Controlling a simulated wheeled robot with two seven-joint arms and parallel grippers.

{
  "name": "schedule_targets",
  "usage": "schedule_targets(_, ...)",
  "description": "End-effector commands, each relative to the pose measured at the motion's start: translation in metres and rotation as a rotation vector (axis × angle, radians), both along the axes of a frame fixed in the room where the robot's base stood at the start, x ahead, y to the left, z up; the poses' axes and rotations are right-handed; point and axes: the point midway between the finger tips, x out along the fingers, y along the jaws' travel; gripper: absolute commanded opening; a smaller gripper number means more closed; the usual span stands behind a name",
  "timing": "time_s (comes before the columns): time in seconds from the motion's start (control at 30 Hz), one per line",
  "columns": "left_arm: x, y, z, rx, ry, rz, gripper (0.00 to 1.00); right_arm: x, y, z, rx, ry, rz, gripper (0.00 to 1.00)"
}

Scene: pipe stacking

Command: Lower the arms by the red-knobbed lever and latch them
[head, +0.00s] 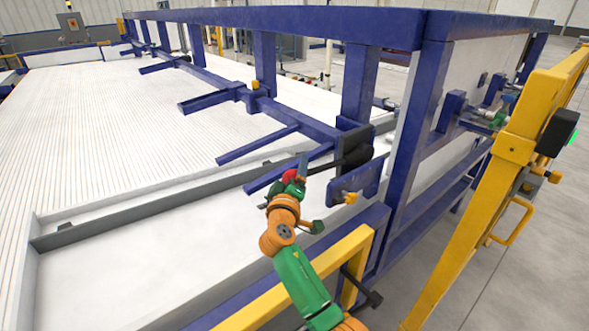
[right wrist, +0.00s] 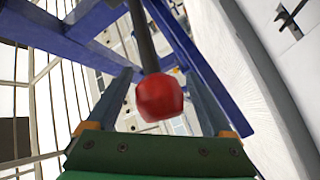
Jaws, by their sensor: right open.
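The red knob (head: 290,175) of the lever shows at my right gripper (head: 297,178) in the head view. In the right wrist view, the red knob (right wrist: 159,98) on its dark rod (right wrist: 143,38) sits between the two spread fingers of my right gripper (right wrist: 160,76), with gaps on both sides. The gripper is open. Several blue arms (head: 258,145) stick out to the left from a long blue bar (head: 300,119). A small yellow knob (head: 351,198) on a blue plate may be the latch; I cannot tell its state. My left gripper is out of view.
A blue frame (head: 400,135) stands right of my gripper. A yellow rail (head: 300,285) runs beside my forearm, and a yellow post (head: 480,190) with a black box (head: 558,130) stands farther right. The white ribbed bed (head: 120,120) lies open at left.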

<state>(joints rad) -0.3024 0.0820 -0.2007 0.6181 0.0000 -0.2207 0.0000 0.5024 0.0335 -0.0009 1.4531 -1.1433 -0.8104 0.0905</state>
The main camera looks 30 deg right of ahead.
Motion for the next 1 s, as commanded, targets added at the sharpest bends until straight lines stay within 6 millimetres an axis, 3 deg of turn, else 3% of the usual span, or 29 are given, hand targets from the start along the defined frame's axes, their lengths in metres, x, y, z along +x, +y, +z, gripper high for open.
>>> schedule_targets(0.27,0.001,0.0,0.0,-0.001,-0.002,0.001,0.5,0.003,-0.003,0.0,0.001,-0.001,0.0,0.85)
schedule_targets(0.6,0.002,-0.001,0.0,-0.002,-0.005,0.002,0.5,0.003,-0.003,-0.001,0.002,0.0,0.0,0.0)
schedule_targets(1.0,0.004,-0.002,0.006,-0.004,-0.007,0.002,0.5,0.01,-0.007,0.009,0.031,0.001,0.0,0.0)
